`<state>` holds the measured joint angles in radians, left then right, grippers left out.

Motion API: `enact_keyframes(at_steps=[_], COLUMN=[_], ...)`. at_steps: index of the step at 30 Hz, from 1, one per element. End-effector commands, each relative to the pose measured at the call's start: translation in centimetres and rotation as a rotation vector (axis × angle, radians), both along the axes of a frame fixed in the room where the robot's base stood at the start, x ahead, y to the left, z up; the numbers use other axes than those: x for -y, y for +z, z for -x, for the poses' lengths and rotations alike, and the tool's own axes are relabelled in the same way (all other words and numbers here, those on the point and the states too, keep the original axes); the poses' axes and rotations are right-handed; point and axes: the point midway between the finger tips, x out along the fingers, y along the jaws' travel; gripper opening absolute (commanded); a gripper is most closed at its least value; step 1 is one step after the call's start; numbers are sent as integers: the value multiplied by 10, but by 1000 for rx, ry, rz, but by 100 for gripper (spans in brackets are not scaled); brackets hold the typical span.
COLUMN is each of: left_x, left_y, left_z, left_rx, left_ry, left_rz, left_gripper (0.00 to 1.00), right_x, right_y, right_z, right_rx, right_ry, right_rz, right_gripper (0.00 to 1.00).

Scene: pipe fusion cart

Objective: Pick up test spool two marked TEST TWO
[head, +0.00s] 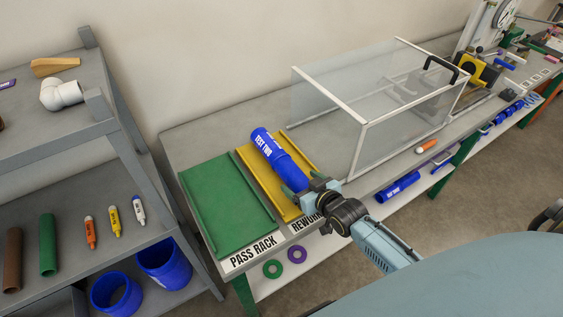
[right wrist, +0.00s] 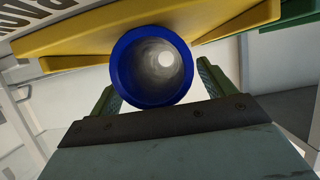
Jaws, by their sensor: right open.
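Test spool two (head: 272,157) is a blue pipe piece with white TEST TWO lettering. It lies on the yellow rework rack (head: 255,172) in the head view. My right gripper (head: 304,190) is at the spool's near end, its jaws open on either side of it. In the right wrist view the spool's open blue end (right wrist: 122,62) faces the camera, and the green-padded fingers (right wrist: 158,85) stand left and right of it. I see a gap between the right finger and the spool; contact on the left is unclear. My left gripper is not in view.
The green pass rack (head: 222,205) lies left of the yellow rack. A clear guard box (head: 375,100) with a black handle stands to the right on the bench. A grey shelf (head: 60,140) is at the left. Blue pipes (head: 397,187) lie on the lower shelf.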

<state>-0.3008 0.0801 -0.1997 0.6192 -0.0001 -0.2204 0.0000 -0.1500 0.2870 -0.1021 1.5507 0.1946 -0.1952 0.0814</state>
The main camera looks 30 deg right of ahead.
Motion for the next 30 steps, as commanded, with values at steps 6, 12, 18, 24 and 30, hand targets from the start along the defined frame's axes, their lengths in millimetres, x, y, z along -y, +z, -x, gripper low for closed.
enact_keyframes(at_steps=[6,12,18,24,30], left_x=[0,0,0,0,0], left_y=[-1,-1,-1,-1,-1], left_z=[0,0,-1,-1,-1], left_rx=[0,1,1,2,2], left_ry=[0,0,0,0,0], left_rz=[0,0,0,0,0], left_gripper=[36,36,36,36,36], right_x=[-1,-1,-1,-1,-1], right_y=[-6,-5,-5,-5,-3], right_z=[-11,-10,-10,-10,-11], right_rx=[-1,0,-1,-1,4], right_ry=[1,1,1,1,1], right_rz=[0,0,0,0,-1], right_gripper=[82,77,50,24,23])
